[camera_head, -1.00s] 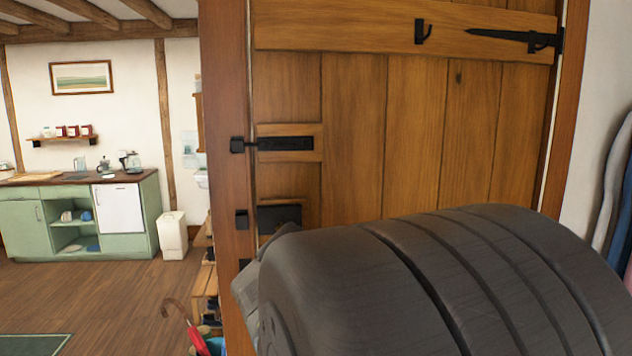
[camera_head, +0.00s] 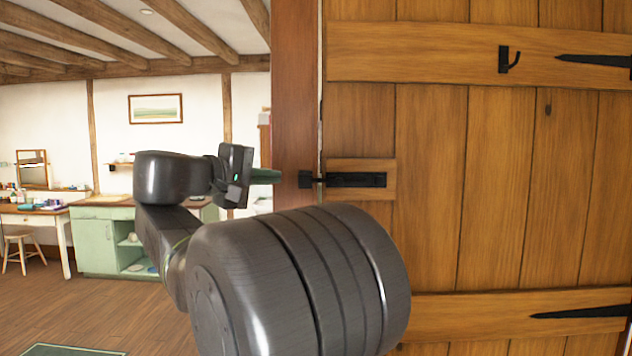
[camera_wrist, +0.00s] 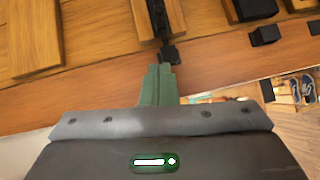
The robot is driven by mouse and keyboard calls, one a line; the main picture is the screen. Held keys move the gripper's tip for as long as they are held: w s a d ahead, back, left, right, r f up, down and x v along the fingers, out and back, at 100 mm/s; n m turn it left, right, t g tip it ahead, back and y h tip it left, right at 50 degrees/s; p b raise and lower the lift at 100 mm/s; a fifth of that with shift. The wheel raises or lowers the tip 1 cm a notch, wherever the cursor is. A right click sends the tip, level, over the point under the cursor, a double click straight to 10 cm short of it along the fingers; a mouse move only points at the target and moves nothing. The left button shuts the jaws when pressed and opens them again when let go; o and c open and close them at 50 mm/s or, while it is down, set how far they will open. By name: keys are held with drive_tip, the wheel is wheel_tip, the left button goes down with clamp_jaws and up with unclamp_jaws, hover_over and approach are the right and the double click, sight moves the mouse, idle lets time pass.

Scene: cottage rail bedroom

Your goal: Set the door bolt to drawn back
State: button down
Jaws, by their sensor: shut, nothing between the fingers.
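The black door bolt (camera_head: 352,180) lies level on a wooden block on the plank door. A thin dark rod crosses the gap to the black keeper (camera_head: 305,179) on the door frame, so the bolt looks shot across. My gripper (camera_head: 272,176) is left of the keeper, its green fingers together and pointing right at it. In the wrist view my gripper (camera_wrist: 160,72) has its closed fingertips just short of the keeper (camera_wrist: 171,54), with the bolt (camera_wrist: 148,18) beyond in line. Whether the fingertips touch the keeper cannot be told.
The wooden door frame (camera_head: 296,90) stands beside the door (camera_head: 430,190). A black hook (camera_head: 506,60) and hinge straps are on the door. In the wrist view a black lock box (camera_wrist: 255,9) and a second keeper (camera_wrist: 265,36) sit beside the bolt.

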drive_tip(key=p, duration=0.2)
approach(323, 180)
drive_tip(key=x, duration=0.3)
drive_tip(key=shift+w+d+r, duration=0.2)
drive_tip(key=shift+d+r, duration=0.1)
drive_tip(key=shift+d, duration=0.1)
drive_tip(key=d, duration=0.1)
drive_tip(key=d+p, duration=0.1)
drive_tip(key=d, duration=0.1)
drive_tip(key=shift+f, duration=0.25)
drive_tip(key=shift+d+f, duration=0.15)
drive_tip(key=shift+d, duration=0.2)
